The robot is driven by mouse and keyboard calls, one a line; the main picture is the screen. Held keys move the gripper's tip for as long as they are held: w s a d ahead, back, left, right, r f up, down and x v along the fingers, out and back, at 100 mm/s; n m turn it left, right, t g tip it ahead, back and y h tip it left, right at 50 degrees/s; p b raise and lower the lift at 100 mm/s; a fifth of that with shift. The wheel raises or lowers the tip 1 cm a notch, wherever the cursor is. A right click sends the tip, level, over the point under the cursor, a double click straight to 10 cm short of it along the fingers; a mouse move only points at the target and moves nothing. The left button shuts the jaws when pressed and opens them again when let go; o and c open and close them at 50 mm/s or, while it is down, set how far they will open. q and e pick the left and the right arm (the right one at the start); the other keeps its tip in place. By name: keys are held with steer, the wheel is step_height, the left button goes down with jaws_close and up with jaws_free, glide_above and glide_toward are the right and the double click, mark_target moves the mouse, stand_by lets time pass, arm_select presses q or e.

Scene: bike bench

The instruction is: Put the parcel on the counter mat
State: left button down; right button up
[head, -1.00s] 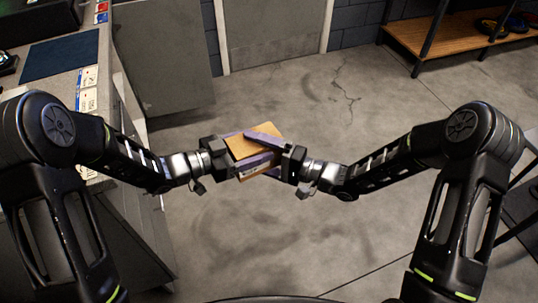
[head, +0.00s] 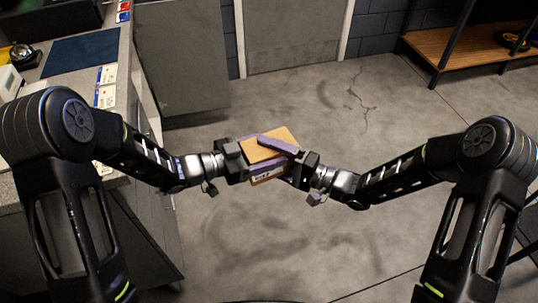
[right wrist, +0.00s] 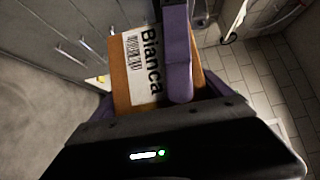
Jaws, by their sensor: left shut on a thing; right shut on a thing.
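The parcel (head: 285,138) is a small brown box held in the air between my two grippers, in front of my body and over the floor. Its white label with a barcode and the name "Bianca" (right wrist: 146,68) shows in the right wrist view. My left gripper (head: 250,157) is shut on the parcel from the left. My right gripper (head: 283,150) is shut on it from the right, with a purple finger across its top. The dark blue counter mat (head: 82,53) lies flat on the counter at the upper left, apart from the parcel, with its visible surface bare.
The grey counter (head: 122,80) runs along the left, with cards (head: 106,87) along its edge and a dark round object (head: 22,55) beyond the mat's left side. A wooden shelf (head: 455,45) stands at the upper right. The floor between is clear.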

mark_target(244, 156)
arm_select(q)
steer(key=shift+r, duration=0.1)
arm_select(e)
steer(key=c, duration=0.6)
arm_select(q)
steer(key=shift+c, duration=0.7)
jaws_free()
steer(key=shift+a, duration=0.1)
steer(key=v, duration=0.7)
steer(key=shift+a, duration=0.2)
steer(key=shift+s+a, duration=0.1)
steer(key=shift+s, duration=0.05)
arm_select(e)
steer(key=shift+d, duration=0.1)
steer(key=shift+r, duration=0.1)
